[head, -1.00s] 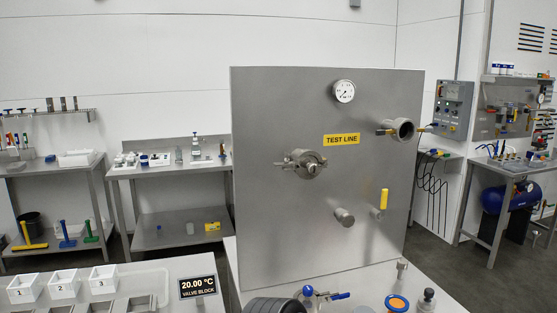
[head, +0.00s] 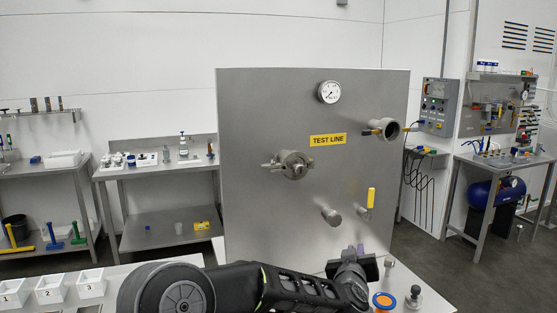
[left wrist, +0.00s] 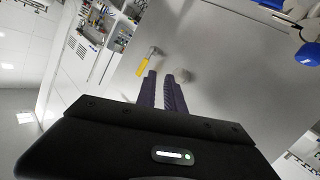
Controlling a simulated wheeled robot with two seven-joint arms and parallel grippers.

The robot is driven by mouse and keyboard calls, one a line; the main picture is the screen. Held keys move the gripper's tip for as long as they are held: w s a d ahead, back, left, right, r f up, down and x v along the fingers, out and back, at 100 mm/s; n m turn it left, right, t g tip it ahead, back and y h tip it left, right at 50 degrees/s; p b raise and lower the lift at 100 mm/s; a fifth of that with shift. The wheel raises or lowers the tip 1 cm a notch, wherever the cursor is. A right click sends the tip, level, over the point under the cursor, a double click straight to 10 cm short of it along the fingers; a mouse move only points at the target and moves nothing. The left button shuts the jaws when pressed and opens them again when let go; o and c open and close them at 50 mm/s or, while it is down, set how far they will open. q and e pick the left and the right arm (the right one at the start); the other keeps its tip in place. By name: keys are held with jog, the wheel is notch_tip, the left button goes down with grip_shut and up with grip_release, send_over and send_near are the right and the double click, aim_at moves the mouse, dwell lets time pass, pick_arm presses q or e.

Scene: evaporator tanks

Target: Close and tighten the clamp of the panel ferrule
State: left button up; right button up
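The steel panel (head: 240,110) stands upright with a yellow TEST LINE label. On its left half a steel ferrule (head: 294,165) sticks out, with clamp hardware (head: 272,166) around it. At upper right an open-mouthed pipe end (head: 389,130) has small brass-coloured parts at its sides. I cannot tell how tight either fitting is. My left gripper (head: 355,249) is low in front of the panel, below both. Its purple fingers in the left wrist view (left wrist: 161,88) point toward the panel, a narrow gap between them, nothing held. My right gripper is not in view.
A yellow-handled valve (head: 371,198) and a round steel stub (head: 331,215) project from the panel above my left gripper. A blue-and-orange ring (head: 383,301) and a dark-topped fitting (head: 414,297) are on the bench at right. White numbered bins (head: 50,289) are at lower left.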

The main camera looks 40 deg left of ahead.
pick_arm(q)
jog(key=s+a+r+n+y, duration=0.15)
jog(key=a+r+y, duration=0.35)
jog(key=r, duration=0.7)
jog(key=n+g+y, duration=0.3)
jog(key=g+y, duration=0.2)
send_near(273, 158)
jog(key=shift+s+d+r+m, duration=0.25)
jog(key=shift+s+d+r, duration=0.1)
jog(key=shift+d, duration=0.3)
jog(key=shift+w, duration=0.1)
jog(key=p+x, duration=0.2)
jog(key=x, duration=0.5)
jog(key=shift+w+a, duration=0.2)
jog(key=shift+a, duration=0.15)
jog(key=shift+f, duration=0.1)
jog(key=shift+c, duration=0.4)
grip_shut()
